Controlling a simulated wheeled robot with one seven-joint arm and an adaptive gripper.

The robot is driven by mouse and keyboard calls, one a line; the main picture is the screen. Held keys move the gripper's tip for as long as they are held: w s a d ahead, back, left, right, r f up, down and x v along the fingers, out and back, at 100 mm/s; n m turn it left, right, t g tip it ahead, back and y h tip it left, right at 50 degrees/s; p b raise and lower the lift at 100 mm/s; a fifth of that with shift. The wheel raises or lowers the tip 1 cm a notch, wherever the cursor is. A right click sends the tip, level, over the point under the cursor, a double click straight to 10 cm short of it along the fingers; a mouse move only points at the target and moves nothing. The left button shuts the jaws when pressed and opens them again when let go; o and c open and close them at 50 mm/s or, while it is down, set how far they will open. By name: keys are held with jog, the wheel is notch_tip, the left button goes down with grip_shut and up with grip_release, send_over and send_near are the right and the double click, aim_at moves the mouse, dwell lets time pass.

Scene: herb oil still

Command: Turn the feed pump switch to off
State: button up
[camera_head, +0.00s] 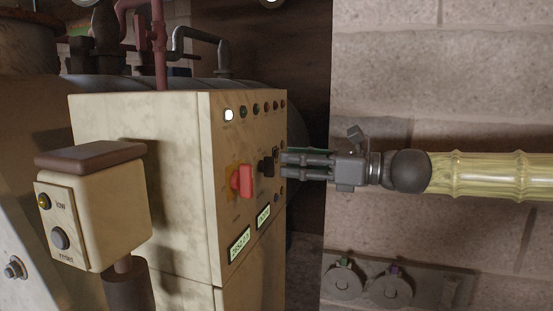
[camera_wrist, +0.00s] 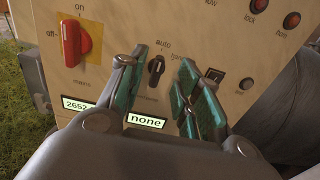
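The cream control panel (camera_head: 225,140) carries a black switch knob (camera_head: 266,167), also in the wrist view (camera_wrist: 155,68). The knob stands roughly upright under the word "auto"; its lower label is too blurred to read, so I cannot confirm it is the feed pump switch. A red switch (camera_wrist: 72,43) to its left is marked "on" at the top and "off" at the left; its handle looks upright. My gripper (camera_head: 284,163) faces the panel close to the black knob. In the wrist view its teal-padded fingers (camera_wrist: 163,62) are apart, with the knob between them; contact is not clear.
Two small displays (camera_wrist: 146,121) sit below the switches, one reading "none". Indicator lamps (camera_wrist: 291,20) line the panel's top. A small cream box (camera_head: 95,210) with two buttons stands in the left foreground. A brick wall (camera_head: 440,90) is at the right.

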aim_at(274, 161)
jog(key=shift+p+x, duration=0.35)
jog(key=shift+x, duration=1.85)
grip_shut()
